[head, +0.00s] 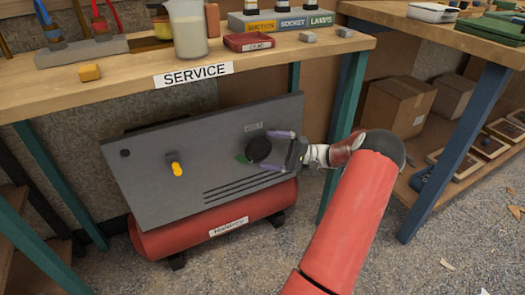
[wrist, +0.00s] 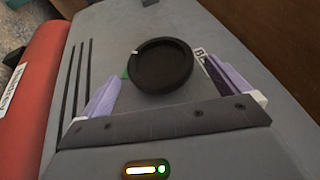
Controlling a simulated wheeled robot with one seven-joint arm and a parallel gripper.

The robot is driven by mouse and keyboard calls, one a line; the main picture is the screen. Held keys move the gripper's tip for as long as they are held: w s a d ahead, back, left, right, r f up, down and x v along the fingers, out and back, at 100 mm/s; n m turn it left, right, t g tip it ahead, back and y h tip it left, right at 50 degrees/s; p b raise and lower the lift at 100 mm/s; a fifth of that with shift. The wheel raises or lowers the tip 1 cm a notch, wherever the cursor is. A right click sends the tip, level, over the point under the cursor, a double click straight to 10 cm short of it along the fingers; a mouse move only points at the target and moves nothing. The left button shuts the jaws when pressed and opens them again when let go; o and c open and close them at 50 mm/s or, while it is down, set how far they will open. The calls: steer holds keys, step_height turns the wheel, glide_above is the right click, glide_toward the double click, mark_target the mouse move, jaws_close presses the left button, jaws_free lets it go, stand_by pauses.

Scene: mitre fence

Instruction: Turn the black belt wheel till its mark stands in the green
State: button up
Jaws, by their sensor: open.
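The black belt wheel (head: 259,149) sits on the right part of the grey compressor panel. In the wrist view the wheel (wrist: 162,66) carries a small white mark (wrist: 135,52) at its upper left rim. The green patch (wrist: 126,72) lies on the panel at the wheel's left edge, partly hidden by the wheel; the mark stands a little above it, apart from it. My gripper (wrist: 160,72) is open, its purple fingers on either side of the wheel; I cannot tell whether they touch it. The gripper (head: 257,158) reaches in from the right in the head view.
The grey panel (head: 205,160) has a yellow-handled valve (head: 176,168) at left and slots below the wheel. A red tank (head: 166,235) lies beneath. The SERVICE bench (head: 120,77) overhangs the panel, with a teal leg (head: 345,120) near my arm.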

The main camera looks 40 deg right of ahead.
mark_target(268, 151)
steer(key=v, duration=0.4)
steer(key=shift+s, duration=0.1)
stand_by(0.5)
